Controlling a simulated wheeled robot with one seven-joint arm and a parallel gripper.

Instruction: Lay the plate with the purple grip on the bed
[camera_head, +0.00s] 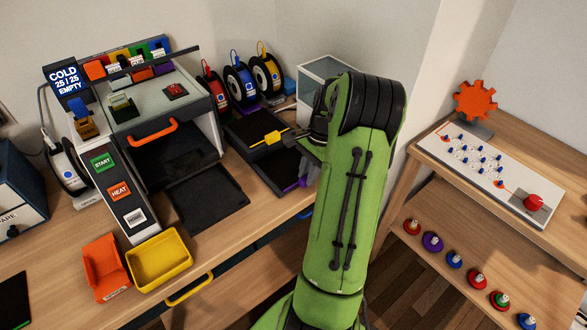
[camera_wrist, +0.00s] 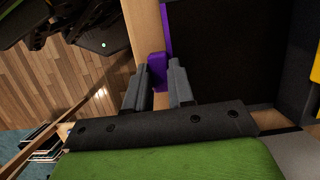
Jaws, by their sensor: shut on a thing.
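In the wrist view, my gripper (camera_wrist: 161,85) is shut on the purple grip (camera_wrist: 157,70), which sits between its two fingers. The dark plate (camera_wrist: 215,45) with a purple edge extends to the right of the grip. In the head view this plate (camera_head: 281,168) lies at the right end of the bench, partly hidden by my green arm, with a bit of purple at its near edge. The arm hides my fingertips there. The printer stands at left with its front open, and its dark bed (camera_head: 165,155) shows inside.
A black plate with a yellow grip (camera_head: 268,138) lies behind the purple one. A dark panel (camera_head: 207,197) juts out before the printer. Yellow (camera_head: 160,285) and orange bins stand at the bench front. Filament spools (camera_head: 240,82) and a glass-sided box (camera_head: 328,70) stand behind.

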